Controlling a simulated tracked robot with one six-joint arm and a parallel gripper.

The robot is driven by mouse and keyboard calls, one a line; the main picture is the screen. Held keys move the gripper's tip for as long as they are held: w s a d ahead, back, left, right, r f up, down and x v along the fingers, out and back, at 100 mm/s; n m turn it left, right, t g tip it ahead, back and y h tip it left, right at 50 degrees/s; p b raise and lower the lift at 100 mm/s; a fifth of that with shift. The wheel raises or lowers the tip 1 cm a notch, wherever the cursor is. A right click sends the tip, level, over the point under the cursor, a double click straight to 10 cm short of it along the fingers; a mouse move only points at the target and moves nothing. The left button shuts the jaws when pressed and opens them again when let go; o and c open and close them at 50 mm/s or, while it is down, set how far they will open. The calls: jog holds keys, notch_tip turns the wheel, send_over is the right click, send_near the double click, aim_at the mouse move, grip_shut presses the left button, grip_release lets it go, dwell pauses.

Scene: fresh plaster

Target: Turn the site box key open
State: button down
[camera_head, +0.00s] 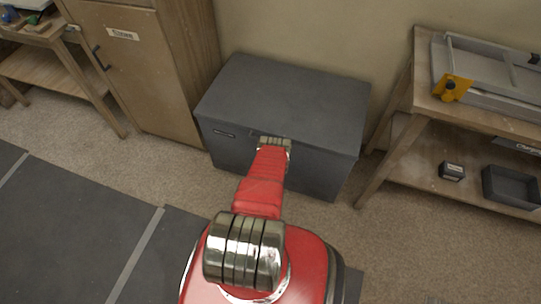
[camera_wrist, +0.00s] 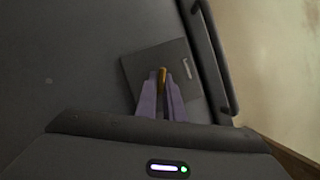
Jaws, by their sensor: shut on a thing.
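The site box (camera_head: 285,95) is a dark grey chest with its lid down, against the wall in the head view. Its front also shows in the wrist view (camera_wrist: 75,70), with a square lock plate (camera_wrist: 142,66) on it. A small brass-coloured key (camera_wrist: 162,76) stands at the plate. My gripper (camera_wrist: 163,80) has its two purple-grey fingers at the key, shut on it. In the head view my red arm reaches to the box front and hides the lock, the key and the fingers.
A wooden cupboard (camera_head: 145,60) stands close to the left of the box. A wooden bench (camera_head: 400,150) with a grey and yellow tool (camera_head: 453,86) stands to the right. A black tray (camera_head: 512,186) and a small dark box (camera_head: 452,171) are on its lower shelf.

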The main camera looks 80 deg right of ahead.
jog(key=shift+a+f+m, duration=0.1)
jog(key=shift+m, duration=0.4)
jog(key=c, duration=1.9)
grip_release()
jog(key=shift+o, duration=0.2)
